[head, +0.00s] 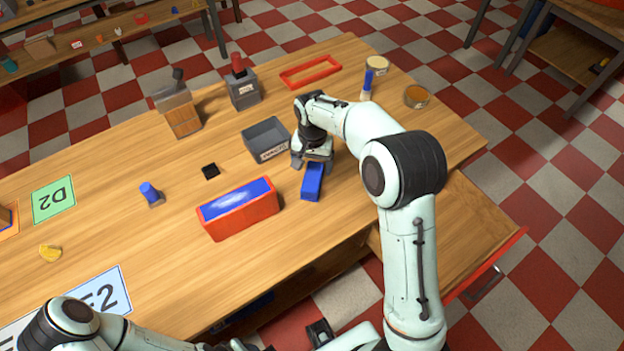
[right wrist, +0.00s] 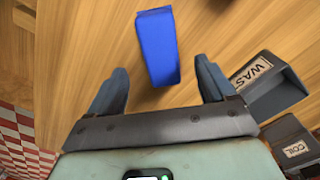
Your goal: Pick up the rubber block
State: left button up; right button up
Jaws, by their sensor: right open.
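A blue oblong block (head: 312,182), which appears to be the rubber block, lies on the wooden table (head: 120,165). It also shows in the right wrist view (right wrist: 158,48), upper middle. My right gripper (head: 315,163) is above the table at the block's far end. In the right wrist view its two fingers (right wrist: 163,88) are spread apart, and the block's near end lies between and beyond their tips, with gaps on both sides. Nothing is held. My left arm shows only in part at the bottom left; I cannot make out its gripper.
A grey open bin (head: 266,140) stands close left of my right gripper; its label is partly readable in the wrist view (right wrist: 262,85). A red box with a blue top (head: 240,212) is left of the block. A small black piece (head: 210,171) and an open drawer (head: 470,235) also show.

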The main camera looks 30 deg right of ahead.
aim_at(312, 176)
jog(key=shift+w+f, duration=0.1)
jog(key=shift+f, duration=0.75)
notch_tip(312, 176, down, 5)
jog(key=shift+d+f, duration=0.1)
pick_arm(q)
jog(key=shift+f, duration=0.1)
pick_arm(e)
jog(key=c, duration=1.2)
pick_arm(q)
jog(key=w+r+p, duration=0.1)
jog(key=r+p, duration=0.1)
jog(key=shift+w+r, duration=0.35)
jog(key=shift+w, duration=0.05)
pick_arm(e)
notch_tip(312, 176, up, 20)
jog(key=shift+r, duration=0.1)
